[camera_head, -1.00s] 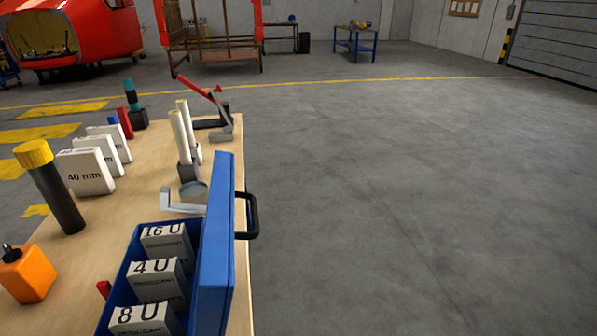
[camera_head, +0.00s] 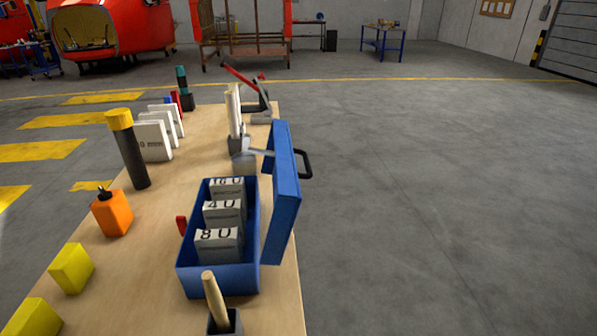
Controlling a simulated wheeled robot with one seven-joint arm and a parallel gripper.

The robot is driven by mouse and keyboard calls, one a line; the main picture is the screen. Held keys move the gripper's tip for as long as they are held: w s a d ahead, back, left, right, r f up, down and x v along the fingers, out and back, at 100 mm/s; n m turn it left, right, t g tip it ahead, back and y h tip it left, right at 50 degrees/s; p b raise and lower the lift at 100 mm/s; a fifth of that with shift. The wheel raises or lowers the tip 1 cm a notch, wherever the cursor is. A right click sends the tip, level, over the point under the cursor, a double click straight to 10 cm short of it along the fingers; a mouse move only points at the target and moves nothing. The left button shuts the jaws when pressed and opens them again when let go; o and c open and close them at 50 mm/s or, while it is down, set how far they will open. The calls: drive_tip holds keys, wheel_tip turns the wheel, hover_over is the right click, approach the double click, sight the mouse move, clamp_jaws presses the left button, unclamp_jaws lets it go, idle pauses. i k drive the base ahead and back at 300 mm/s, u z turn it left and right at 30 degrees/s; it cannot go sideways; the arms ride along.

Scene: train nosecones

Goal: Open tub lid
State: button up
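The blue tub (camera_head: 218,279) stands on the wooden table and holds several desiccant packs marked 16 U, 4 U (camera_head: 224,207) and 8 U (camera_head: 218,240). Its blue lid (camera_head: 284,195) is open, standing nearly upright along the tub's right side. A black handle (camera_head: 306,164) sticks out from the lid's outer face, over the table's right edge. My gripper is not in view.
The wooden table (camera_head: 153,240) carries an orange bottle (camera_head: 111,212), a dark cylinder with a yellow cap (camera_head: 132,160), yellow blocks (camera_head: 71,268) and a wooden-handled tool (camera_head: 214,300) near the tub's front. The floor (camera_head: 430,210) to the right is clear.

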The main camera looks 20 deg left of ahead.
sight(279, 159)
drive_tip(key=u, duration=0.8)
drive_tip(key=k, duration=1.8)
drive_tip(key=z, duration=0.55)
drive_tip(key=i, duration=1.7)
